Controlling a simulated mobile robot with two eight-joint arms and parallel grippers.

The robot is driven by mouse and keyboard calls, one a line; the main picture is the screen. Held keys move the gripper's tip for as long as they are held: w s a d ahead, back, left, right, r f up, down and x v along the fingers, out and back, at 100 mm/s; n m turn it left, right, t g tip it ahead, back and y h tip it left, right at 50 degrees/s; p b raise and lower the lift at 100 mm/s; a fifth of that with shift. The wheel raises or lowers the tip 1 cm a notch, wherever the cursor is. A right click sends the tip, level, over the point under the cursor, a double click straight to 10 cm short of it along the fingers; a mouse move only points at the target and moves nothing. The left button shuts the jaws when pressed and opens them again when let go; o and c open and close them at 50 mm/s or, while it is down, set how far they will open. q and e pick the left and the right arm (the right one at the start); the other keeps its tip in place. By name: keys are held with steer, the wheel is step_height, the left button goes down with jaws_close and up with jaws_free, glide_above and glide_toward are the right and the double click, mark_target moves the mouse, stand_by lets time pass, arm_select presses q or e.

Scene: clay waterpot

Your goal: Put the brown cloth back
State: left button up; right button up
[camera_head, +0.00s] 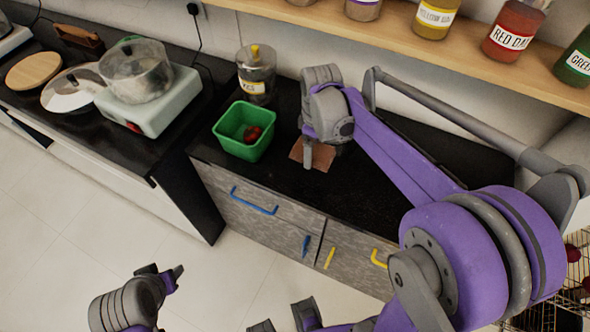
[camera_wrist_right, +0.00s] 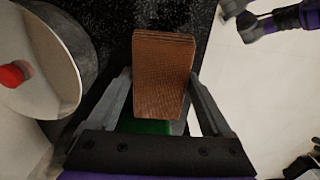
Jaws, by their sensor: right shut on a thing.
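The brown cloth (camera_head: 322,157) is a small folded piece at my right gripper (camera_head: 308,162), over the dark counter right of the green bin. In the right wrist view the cloth (camera_wrist_right: 163,70) sits between the two fingers of the right gripper (camera_wrist_right: 160,105), which is shut on it. Its layered far edge shows. I cannot tell whether the cloth touches the counter. My left gripper (camera_head: 166,278) is over the floor at the lower left, away from the cloth. Its opening is unclear.
The green bin (camera_head: 228,128) holds a small red thing. A lidded jar (camera_head: 256,75) stands behind it. A glass pot (camera_head: 137,72) stands on a white stove (camera_head: 160,105) at left. A wooden shelf (camera_head: 400,45) with several bottles runs above my right arm. Counter right of the cloth is bare.

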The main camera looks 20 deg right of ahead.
mark_target(312, 176)
step_height(312, 176, down, 10)
steer(key=shift+r+b, duration=0.1)
steer(key=shift+b, duration=0.25)
steer(key=shift+f, duration=0.2)
steer(key=o, duration=1.1)
steer(key=shift+r, duration=0.1)
